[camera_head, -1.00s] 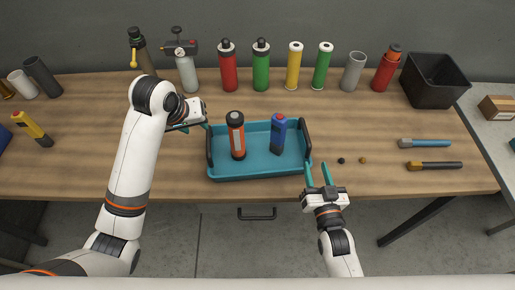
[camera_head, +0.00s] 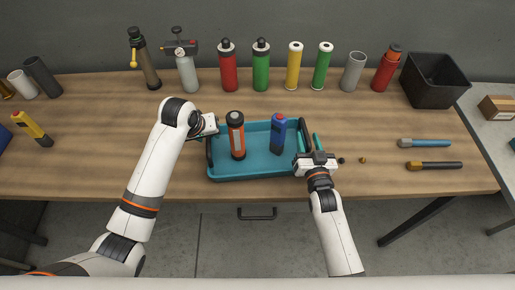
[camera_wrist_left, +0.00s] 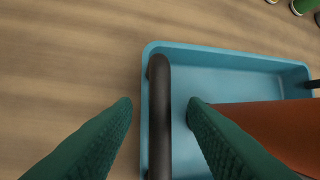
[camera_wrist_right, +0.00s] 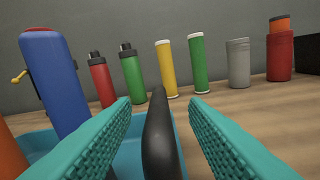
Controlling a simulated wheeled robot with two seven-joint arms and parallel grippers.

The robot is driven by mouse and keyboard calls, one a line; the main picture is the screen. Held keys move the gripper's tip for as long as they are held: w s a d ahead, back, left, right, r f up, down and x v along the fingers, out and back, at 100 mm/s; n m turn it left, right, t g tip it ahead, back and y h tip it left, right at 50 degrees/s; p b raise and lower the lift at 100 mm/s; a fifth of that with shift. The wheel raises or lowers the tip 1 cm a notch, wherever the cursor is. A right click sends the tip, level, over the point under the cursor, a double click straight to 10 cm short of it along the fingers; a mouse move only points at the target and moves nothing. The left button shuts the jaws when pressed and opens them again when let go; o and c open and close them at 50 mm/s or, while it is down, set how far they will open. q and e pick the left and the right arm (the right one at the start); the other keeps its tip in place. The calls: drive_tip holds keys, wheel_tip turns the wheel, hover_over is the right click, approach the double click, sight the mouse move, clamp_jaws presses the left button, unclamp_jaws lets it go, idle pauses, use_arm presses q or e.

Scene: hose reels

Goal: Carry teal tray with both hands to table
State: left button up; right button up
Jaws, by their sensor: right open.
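The teal tray (camera_head: 255,171) sits on the wooden table (camera_head: 100,130) with a dark handle at each end. It holds an orange and black bottle (camera_head: 236,136) and a blue bottle with a red top (camera_head: 277,135). My left gripper (camera_wrist_left: 160,125) is open, its fingers on either side of the tray's left handle (camera_wrist_left: 160,115), with a gap on each side. My right gripper (camera_wrist_right: 160,120) is open, its fingers on either side of the right handle (camera_wrist_right: 159,130). In the head view, the right fingers are partly hidden behind the hand.
Several bottles and cylinders, including a red bottle (camera_head: 228,68) and a grey cylinder (camera_head: 353,72), line the back. A black bin (camera_head: 435,80) stands at the back right. The tabletop left of the tray is mostly clear.

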use_arm(q)
drive_tip(key=shift+x, duration=0.95)
use_arm(e)
drive_tip(key=shift+w+a, duration=0.1)
drive_tip(key=shift+w, duration=0.8)
use_arm(q)
clamp_jaws()
use_arm(e)
clamp_jaws()
use_arm(q)
drive_tip(key=shift+r, duration=0.1)
use_arm(e)
drive_tip(key=shift+r, duration=0.1)
